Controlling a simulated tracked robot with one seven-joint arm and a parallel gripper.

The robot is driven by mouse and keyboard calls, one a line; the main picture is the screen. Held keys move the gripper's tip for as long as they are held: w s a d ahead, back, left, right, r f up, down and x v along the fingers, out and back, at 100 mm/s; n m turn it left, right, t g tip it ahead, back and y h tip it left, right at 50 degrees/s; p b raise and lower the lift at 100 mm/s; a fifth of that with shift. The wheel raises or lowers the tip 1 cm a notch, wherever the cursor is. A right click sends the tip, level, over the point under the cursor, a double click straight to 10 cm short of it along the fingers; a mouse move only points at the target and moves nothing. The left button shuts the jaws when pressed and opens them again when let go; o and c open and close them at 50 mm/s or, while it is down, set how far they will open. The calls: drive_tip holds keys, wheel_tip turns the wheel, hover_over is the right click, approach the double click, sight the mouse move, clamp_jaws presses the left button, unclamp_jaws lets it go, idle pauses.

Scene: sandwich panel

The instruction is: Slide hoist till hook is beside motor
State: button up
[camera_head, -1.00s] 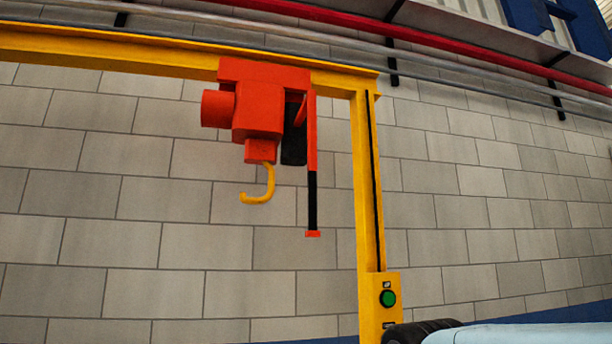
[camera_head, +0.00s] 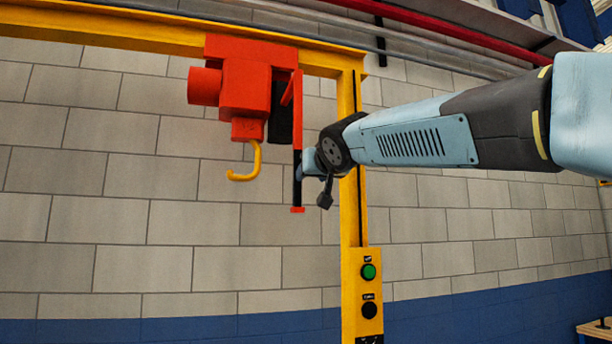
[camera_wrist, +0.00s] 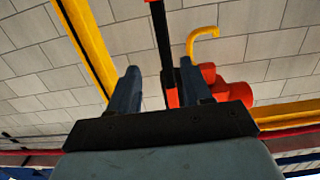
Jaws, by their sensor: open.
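The red-orange hoist (camera_head: 243,88) hangs under the yellow overhead beam (camera_head: 110,29), near its right end. Its yellow hook (camera_head: 251,163) hangs below, empty. A red bar with a black grip (camera_head: 297,165) hangs down from the hoist's right side. My gripper (camera_head: 308,163) is open at this grip, coming from the right. In the wrist view, upside down, the black grip (camera_wrist: 161,35) appears between my two open fingers (camera_wrist: 157,75), nearer the right one; contact cannot be told. The hook (camera_wrist: 202,36) shows to the right there. No separate motor is in view.
A yellow post (camera_head: 353,220) with a control box (camera_head: 363,290) and green button (camera_head: 369,271) stands below my arm. Its top meets the beam, right of the hoist. A block wall (camera_head: 150,220) lies behind. Open room is left of the hoist.

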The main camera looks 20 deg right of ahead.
sight(295, 174)
drive_tip(key=w+r, duration=0.2)
drive_tip(key=w, duration=1.2)
drive_tip(key=shift+w+a+r+t, duration=0.15)
drive_tip(key=shift+a+r+t, duration=0.1)
drive_tip(key=shift+a+t, duration=0.15)
drive_tip(key=shift+d, duration=0.1)
clamp_jaws()
